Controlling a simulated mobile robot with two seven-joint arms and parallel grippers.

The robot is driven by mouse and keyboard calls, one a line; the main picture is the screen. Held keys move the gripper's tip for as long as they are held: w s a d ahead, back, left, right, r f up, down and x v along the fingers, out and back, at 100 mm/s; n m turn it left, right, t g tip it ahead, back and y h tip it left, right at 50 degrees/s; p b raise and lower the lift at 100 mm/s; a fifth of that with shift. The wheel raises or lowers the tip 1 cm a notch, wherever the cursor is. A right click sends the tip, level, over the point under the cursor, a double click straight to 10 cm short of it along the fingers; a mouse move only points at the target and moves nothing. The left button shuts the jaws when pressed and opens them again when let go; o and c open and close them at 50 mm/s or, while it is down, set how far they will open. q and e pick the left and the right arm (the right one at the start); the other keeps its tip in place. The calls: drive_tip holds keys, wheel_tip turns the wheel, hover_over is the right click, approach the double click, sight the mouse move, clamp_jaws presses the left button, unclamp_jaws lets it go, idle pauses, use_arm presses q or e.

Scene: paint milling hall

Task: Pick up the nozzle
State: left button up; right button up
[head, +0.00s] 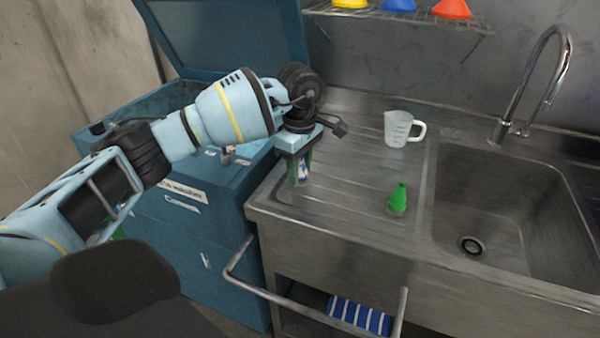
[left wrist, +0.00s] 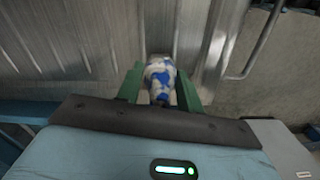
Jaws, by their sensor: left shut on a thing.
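My left gripper (head: 299,176) is over the left end of the steel drainboard and points down. It is shut on a small blue-and-white rounded thing (left wrist: 159,76), which shows between the green fingers in the left wrist view. The fingers partly hide this thing in the head view, and I cannot tell exactly what it is. My right gripper is not in view.
A blue open-lidded cabinet (head: 190,235) adjoins at left. A wire shelf (head: 410,15) holds coloured funnels. A rail (head: 310,315) runs along the front.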

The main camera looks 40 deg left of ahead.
use_arm(q)
drive_tip(key=shift+s+a+r, duration=0.15)
drive_tip(key=shift+r, duration=0.3)
drive_tip(key=shift+s+a+r, duration=0.15)
drive_tip(key=shift+r, duration=0.3)
drive_tip(key=s+a+r+b, duration=0.1)
drive_tip(key=s+a+b, duration=0.1)
drive_tip(key=s+a, duration=0.7)
drive_tip(key=shift+s+r, duration=0.2)
drive_tip(key=shift+s, duration=1.45)
